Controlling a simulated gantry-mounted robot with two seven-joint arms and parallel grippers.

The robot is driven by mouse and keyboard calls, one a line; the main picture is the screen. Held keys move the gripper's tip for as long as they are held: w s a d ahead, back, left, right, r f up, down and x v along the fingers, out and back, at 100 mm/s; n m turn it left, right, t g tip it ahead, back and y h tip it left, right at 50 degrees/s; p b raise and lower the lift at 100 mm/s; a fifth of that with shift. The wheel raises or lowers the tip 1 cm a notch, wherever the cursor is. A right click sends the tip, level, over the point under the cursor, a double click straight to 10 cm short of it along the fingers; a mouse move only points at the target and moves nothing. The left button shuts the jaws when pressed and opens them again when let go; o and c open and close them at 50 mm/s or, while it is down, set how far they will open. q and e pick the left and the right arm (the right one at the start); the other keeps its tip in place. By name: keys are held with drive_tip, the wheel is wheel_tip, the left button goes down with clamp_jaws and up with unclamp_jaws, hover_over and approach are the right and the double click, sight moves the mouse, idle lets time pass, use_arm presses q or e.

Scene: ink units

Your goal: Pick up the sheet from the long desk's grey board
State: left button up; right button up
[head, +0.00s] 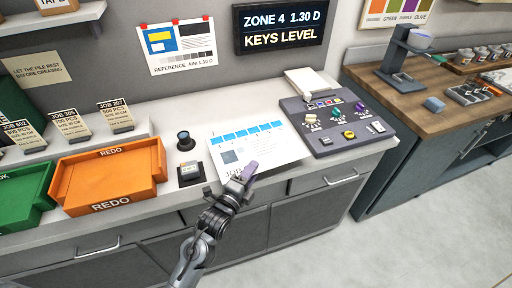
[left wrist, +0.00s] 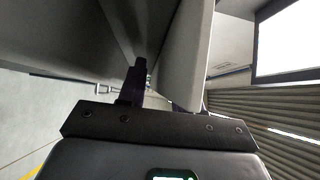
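The sheet (head: 257,143), white with a row of blue blocks and the letters JOB, lies near the front edge of the long desk, left of the grey board (head: 318,148) with knobs and keys. What lies under it is hidden. My left gripper (head: 246,175) is at the sheet's front edge, one purple finger showing over its printed face. In the left wrist view a dark finger (left wrist: 135,82) stands apart from a pale slab (left wrist: 188,55), sheet or desk edge, which largely hides the other finger. The gripper looks open; I see no firm hold. My right gripper is out of view.
An orange REDO tray (head: 108,180) and a green tray (head: 22,190) stand on the left.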

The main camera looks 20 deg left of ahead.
use_arm(q)
clamp_jaws()
drive_tip(key=shift+r, duration=0.1)
idle(0.3)
